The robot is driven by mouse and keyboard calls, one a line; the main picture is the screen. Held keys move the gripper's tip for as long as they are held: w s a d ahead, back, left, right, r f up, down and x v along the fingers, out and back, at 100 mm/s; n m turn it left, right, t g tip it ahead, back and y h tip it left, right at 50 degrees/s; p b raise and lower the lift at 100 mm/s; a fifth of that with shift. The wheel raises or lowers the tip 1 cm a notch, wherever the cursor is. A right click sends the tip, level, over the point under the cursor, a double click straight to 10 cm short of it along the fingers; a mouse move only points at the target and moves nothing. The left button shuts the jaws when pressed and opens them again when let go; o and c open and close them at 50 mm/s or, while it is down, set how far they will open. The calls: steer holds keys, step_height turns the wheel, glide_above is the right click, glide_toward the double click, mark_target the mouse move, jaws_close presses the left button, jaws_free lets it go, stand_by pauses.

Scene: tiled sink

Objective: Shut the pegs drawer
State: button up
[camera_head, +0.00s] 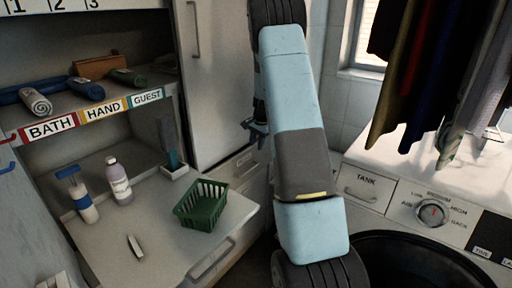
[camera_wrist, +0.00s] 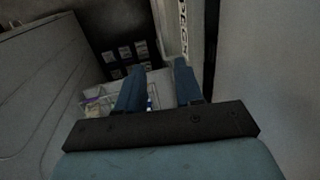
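My gripper (camera_wrist: 158,66) shows in the wrist view as two blue fingers set apart, with nothing held between them. Beyond and between the fingers is a pale, box-like space (camera_wrist: 122,92) with small coloured things in it; it looks like an open drawer. A light strip with dark lettering (camera_wrist: 184,25) runs along its right side, too blurred to read surely. In the head view my gripper (camera_head: 256,131) is partly hidden behind my arm, in front of the tall cabinet. Drawer fronts (camera_head: 238,168) show below that cabinet, partly hidden by my arm. I cannot tell whether the fingers touch anything.
A worktop (camera_head: 165,222) at left bears a green basket (camera_head: 202,204), a bottle (camera_head: 118,181) and a blue-topped dispenser (camera_head: 80,195). Labelled towel shelves (camera_head: 88,117) stand above. A washing machine (camera_head: 405,205) is at right under hanging clothes (camera_head: 432,70).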

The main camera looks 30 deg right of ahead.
steer(key=shift+s+d+f, duration=0.15)
steer(key=shift+d+f, duration=0.1)
steer(key=shift+d, duration=0.05)
steer(key=shift+c, duration=1.3)
steer(key=d+f+h, duration=0.1)
steer(key=d, duration=0.1)
steer(key=s+d+f+t+h, duration=0.1)
steer(key=d+f, duration=0.1)
steer(key=d, duration=0.1)
steer(key=s+d+f+t+h, duration=0.1)
steer(key=d, duration=0.1)
steer(key=shift+s+d+f+h, duration=0.1)
steer(key=shift+d+f+h, duration=0.3)
jaws_close()
steer(key=shift+w+a+f+n+t+y, duration=0.2)
steer(key=shift+w+a+f+t, duration=0.25)
steer(key=shift+w+f, duration=1.2)
steer(key=shift+w+a+f+n+t+y, duration=0.2)
steer(key=shift+w+f+t, duration=0.4)
steer(key=shift+w+f, duration=1)
steer(key=shift+w+a+f+n+t+y, duration=0.15)
steer(key=shift+w+a+f+t, duration=0.35)
steer(key=shift+w+f, duration=1.15)
